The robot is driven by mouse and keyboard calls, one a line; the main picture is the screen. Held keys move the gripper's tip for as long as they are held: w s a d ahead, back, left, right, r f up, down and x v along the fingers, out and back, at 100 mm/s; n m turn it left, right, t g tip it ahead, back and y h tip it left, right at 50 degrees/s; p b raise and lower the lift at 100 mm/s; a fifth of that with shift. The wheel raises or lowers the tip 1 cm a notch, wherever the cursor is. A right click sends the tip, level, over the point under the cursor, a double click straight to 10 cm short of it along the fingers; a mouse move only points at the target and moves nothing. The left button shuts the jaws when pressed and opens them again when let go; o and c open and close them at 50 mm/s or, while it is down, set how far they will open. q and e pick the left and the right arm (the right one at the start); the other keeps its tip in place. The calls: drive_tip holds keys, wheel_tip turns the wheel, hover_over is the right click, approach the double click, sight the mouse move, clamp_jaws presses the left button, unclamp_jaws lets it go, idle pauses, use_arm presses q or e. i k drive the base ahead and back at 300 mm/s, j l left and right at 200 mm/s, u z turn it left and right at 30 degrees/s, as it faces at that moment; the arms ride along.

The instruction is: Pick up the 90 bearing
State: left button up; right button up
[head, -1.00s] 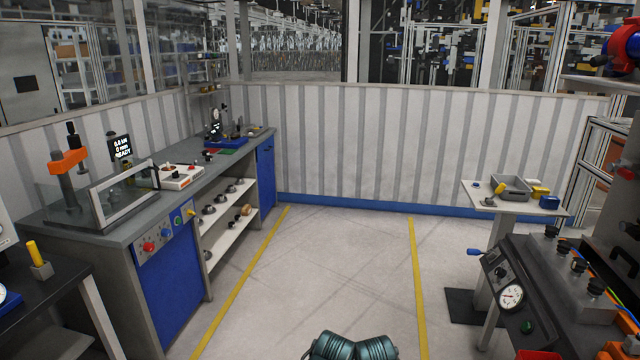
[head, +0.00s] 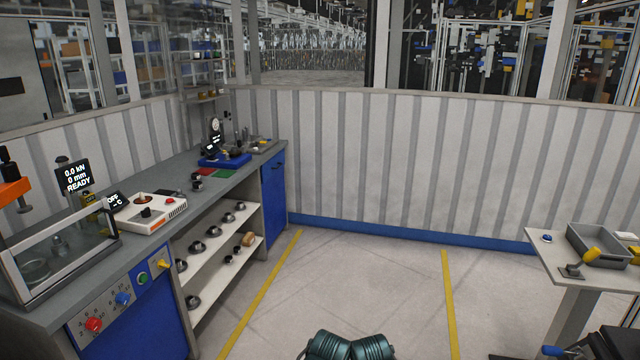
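Several small dark and metallic ring-shaped parts, likely bearings, sit on two open shelves (head: 215,290) under the left workbench. One ring (head: 198,247) is on the upper shelf and another (head: 192,302) is on the lower shelf. No marking is legible, so I cannot tell which is the 90 bearing. Neither of my grippers is in view.
The left bench (head: 140,250) carries a guarded press, a white heater box (head: 150,212) and a blue fixture (head: 224,160). The floor (head: 350,270) between the yellow lines is clear. A small table (head: 570,262) with a grey tray (head: 600,250) stands at right.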

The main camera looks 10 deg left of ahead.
sight(197, 185)
drive_tip(key=i, duration=0.9)
drive_tip(key=i+l+u, duration=0.15)
drive_tip(key=i, duration=0.7)
drive_tip(key=i+l+u, duration=0.1)
drive_tip(key=i+u, duration=0.3)
drive_tip(key=i+l+u, duration=0.2)
drive_tip(key=i+u, duration=0.2)
drive_tip(key=i+l+u, duration=0.65)
drive_tip(key=u, duration=0.15)
drive_tip(key=i+l+u, duration=0.15)
drive_tip(key=l, duration=0.15)
drive_tip(key=l+u, duration=0.15)
drive_tip(key=l, duration=0.2)
drive_tip(key=i+l+u, duration=0.15)
drive_tip(key=l, duration=0.2)
